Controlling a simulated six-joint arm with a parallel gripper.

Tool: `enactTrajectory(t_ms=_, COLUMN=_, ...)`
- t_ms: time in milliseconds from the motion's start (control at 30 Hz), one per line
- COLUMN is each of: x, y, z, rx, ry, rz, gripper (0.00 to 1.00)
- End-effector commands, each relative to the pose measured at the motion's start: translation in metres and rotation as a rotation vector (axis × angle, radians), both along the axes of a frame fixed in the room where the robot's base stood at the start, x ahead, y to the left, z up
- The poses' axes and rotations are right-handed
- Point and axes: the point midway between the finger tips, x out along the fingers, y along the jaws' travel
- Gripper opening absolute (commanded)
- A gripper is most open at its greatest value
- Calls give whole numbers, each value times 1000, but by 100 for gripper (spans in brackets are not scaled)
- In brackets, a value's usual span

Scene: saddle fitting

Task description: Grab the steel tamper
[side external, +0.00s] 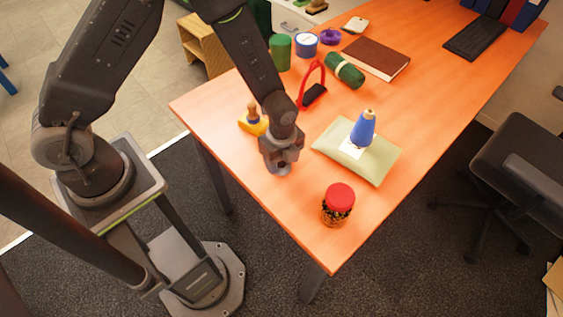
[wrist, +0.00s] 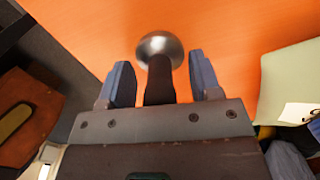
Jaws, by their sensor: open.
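The steel tamper shows in the wrist view as a shiny round steel end (wrist: 160,46) with a dark handle (wrist: 160,82) running towards the camera. My gripper (wrist: 161,78) is open, with one blue-grey finger on each side of the handle. Gaps show between the handle and both fingers. In the side external view my gripper (side external: 279,163) points down close over the orange table's near edge. It hides most or all of the tamper there.
A pale green cushion (side external: 378,163) with a blue cone-shaped bottle (side external: 362,130) on it lies to the right. A red-lidded jar (side external: 337,205) stands nearer the table corner. A yellow tool with a wooden knob (side external: 253,121) is left of my gripper. The orange table (side external: 225,100) has clear patches between.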

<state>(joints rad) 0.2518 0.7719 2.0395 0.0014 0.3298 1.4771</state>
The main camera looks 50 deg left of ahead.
Motion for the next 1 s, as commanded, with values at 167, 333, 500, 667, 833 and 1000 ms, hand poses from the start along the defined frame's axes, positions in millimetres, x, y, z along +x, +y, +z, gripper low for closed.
enactTrajectory(t_ms=167, x=0, y=0, z=0, rx=0, ry=0, rz=0, gripper=43)
enactTrajectory(t_ms=333, x=0, y=0, z=0, rx=0, ry=0, rz=0, gripper=26)
enactTrajectory(t_ms=500, x=0, y=0, z=0, rx=0, ry=0, rz=0, gripper=10)
enactTrajectory(t_ms=667, x=0, y=0, z=0, rx=0, ry=1, rz=0, gripper=0)
enactTrajectory(t_ms=833, x=0, y=0, z=0, rx=0, ry=0, rz=0, gripper=0)
enactTrajectory(t_ms=1000, x=0, y=0, z=4, rx=0, ry=-2, rz=0, gripper=0)
